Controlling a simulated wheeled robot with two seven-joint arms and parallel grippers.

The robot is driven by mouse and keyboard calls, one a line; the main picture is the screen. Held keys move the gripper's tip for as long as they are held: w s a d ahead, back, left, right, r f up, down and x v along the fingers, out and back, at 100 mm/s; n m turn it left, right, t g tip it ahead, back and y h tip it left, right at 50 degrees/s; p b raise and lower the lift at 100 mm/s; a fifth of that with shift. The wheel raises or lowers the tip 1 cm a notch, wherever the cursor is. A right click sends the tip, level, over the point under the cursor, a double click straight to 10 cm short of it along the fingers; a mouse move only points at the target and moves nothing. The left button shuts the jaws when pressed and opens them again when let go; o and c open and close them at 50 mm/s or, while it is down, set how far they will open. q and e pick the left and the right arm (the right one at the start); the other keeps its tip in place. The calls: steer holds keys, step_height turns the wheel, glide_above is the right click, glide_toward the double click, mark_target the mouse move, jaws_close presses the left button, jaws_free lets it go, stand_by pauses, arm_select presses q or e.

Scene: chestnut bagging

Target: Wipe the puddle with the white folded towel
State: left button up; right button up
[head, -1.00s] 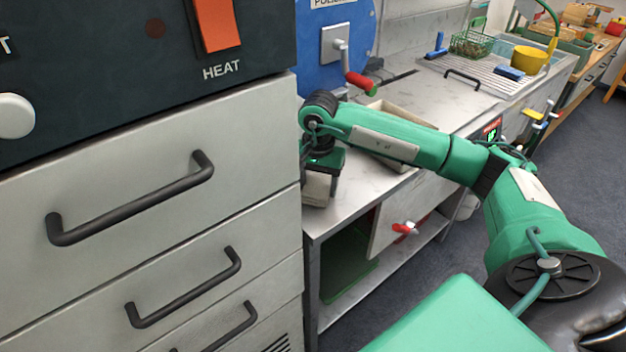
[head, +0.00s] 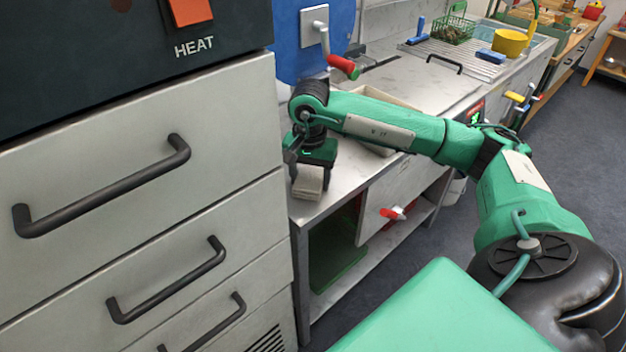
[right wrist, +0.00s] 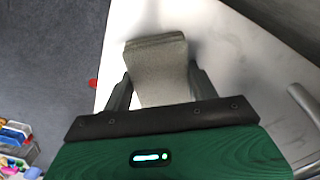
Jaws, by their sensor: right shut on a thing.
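The folded towel (head: 308,182), off-white to pale grey, is held by my right gripper (head: 312,168) at the near left end of the steel counter, just right of the drawer unit. In the right wrist view the towel (right wrist: 157,62) is pinched between the two fingers of the right gripper (right wrist: 160,88), over a pale surface. I cannot tell whether the towel touches the counter. I cannot make out the puddle in either view. My left gripper is not in view.
The steel drawer unit (head: 90,140) with black handles stands close on the left. A red-handled crank (head: 343,66) sticks out from the blue machine behind the counter (head: 345,178). A pale tray (head: 385,103) lies behind my right forearm. A green basket (head: 453,29) and yellow pot (head: 510,42) stand farther back.

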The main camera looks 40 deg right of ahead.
steer(key=shift+w+a+f+b, duration=0.15)
steer(key=shift+w+b, duration=0.1)
steer(key=shift+w, duration=0.9)
steer(key=shift+w+a+b, duration=0.1)
steer(key=shift+w+b, duration=0.15)
steer(key=shift+w, duration=1.55)
steer(key=shift+d, duration=0.1)
steer(key=shift+r+p, duration=1.65)
steer(key=shift+r, duration=1.5)
step_height(320, 180, up, 3)
steer(key=shift+p, duration=0.75)
steer(key=shift+f, duration=0.1)
